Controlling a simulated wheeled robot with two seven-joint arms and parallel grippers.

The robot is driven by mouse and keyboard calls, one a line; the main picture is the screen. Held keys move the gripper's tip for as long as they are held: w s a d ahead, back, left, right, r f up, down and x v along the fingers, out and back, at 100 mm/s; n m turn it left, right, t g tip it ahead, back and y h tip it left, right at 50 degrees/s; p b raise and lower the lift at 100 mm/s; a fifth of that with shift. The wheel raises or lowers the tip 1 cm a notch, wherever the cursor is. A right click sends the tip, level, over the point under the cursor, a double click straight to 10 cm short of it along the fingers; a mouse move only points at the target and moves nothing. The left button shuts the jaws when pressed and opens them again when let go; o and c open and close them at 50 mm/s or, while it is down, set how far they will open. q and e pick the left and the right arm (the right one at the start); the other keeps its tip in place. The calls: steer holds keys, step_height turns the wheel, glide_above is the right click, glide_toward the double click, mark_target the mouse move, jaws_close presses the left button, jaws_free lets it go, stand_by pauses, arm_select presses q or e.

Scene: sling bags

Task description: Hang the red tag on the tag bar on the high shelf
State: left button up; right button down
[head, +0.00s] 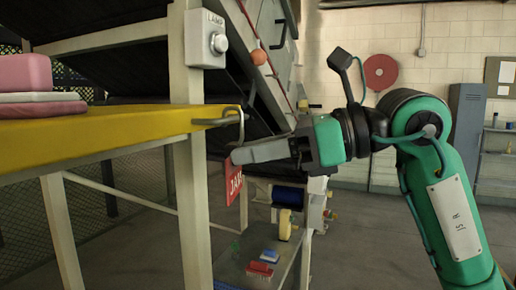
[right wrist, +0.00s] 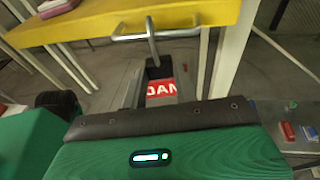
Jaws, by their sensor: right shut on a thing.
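The red tag (head: 234,182) with white lettering hangs below the fingers of my right gripper (head: 240,155). It also shows between the fingers in the right wrist view (right wrist: 162,88), partly hidden by them. My right gripper is shut on the tag's upper part. A grey metal hook (right wrist: 151,42) rises from the tag to the tag bar (right wrist: 180,33). The tag bar (head: 212,121) sticks out from the end of the yellow high shelf (head: 100,138). The hook overlaps the bar in both views; I cannot tell whether it is around the bar or beside it. My left gripper is out of view.
Pink and white folded items (head: 28,85) lie on the yellow shelf. A pale post with a lamp switch box (head: 207,38) stands beside the bar. A low shelf with red and blue items (head: 262,267) is below. Open floor lies to the right.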

steer(key=shift+f, duration=0.15)
steer(key=c, duration=0.6)
jaws_free()
steer(key=s+d+b, duration=0.2)
steer(key=d, duration=0.4)
steer(key=shift+d, duration=0.35)
stand_by(0.3)
steer(key=shift+s, duration=0.1)
